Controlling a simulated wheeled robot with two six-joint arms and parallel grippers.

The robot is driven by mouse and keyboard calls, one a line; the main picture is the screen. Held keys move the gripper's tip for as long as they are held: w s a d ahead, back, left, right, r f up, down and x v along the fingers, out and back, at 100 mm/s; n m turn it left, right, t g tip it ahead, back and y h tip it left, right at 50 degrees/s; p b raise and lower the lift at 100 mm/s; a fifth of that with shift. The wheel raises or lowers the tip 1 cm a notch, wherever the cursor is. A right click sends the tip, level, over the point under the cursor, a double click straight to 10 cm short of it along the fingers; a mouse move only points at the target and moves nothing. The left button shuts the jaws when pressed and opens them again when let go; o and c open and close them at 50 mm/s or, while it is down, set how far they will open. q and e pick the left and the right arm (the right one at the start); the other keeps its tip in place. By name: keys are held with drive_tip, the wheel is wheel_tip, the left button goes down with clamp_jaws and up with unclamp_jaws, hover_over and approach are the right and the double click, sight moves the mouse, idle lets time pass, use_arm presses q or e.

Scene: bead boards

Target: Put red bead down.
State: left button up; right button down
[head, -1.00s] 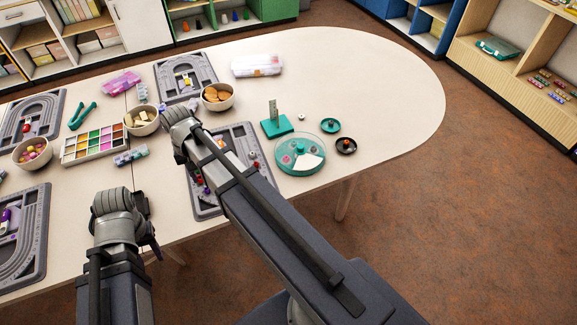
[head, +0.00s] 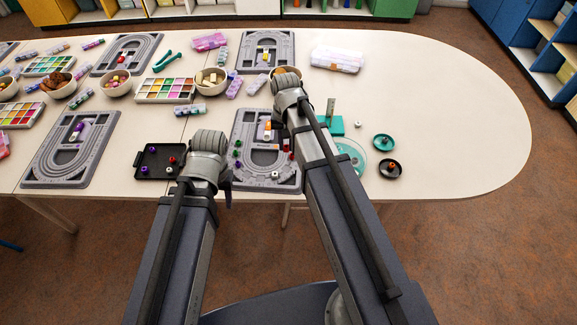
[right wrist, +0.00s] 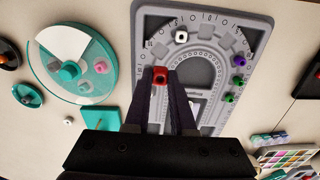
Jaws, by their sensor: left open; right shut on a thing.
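The red bead (right wrist: 160,76) is between the fingertips of my right gripper (right wrist: 161,80), which is shut on it. It is over the outer edge area of the grey bead board (right wrist: 258,18), which also shows in the head view (head: 246,183). I cannot tell whether the bead touches the board. A white bead (right wrist: 181,37), a purple bead (right wrist: 237,60) and green beads (right wrist: 237,80) lie on the board. In the head view my right arm hides part of the board. My left gripper (head: 228,186) is open beside the board's left edge, mostly hidden by its own wrist.
A black tray (head: 147,171) with several beads lies left of the board. A round teal container (right wrist: 60,90), a teal block (right wrist: 101,118) and two small dishes (head: 384,142) (head: 390,169) stand on the other side. The right table end is clear.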

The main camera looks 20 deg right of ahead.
sight(286, 169)
drive_tip(key=shift+f+b, duration=4.85)
drive_tip(key=shift+f, duration=0.15)
drive_tip(key=shift+f, duration=0.1)
drive_tip(key=shift+f, duration=0.2)
drive_tip(key=c, duration=0.8)
unclamp_jaws()
drive_tip(key=shift+o, duration=0.2)
drive_tip(key=shift+r, duration=0.15)
wheel_tip(286, 169, up, 12)
drive_tip(key=p, duration=1.2)
drive_tip(key=s+a+n+h, duration=0.1)
drive_tip(key=s+a+n, duration=0.6)
drive_tip(key=s+a, duration=0.3)
drive_tip(key=s, duration=0.4)
drive_tip(key=shift+s+a+r+n, duration=0.15)
drive_tip(key=shift+a+r+n, duration=0.05)
drive_tip(key=shift+n, duration=0.2)
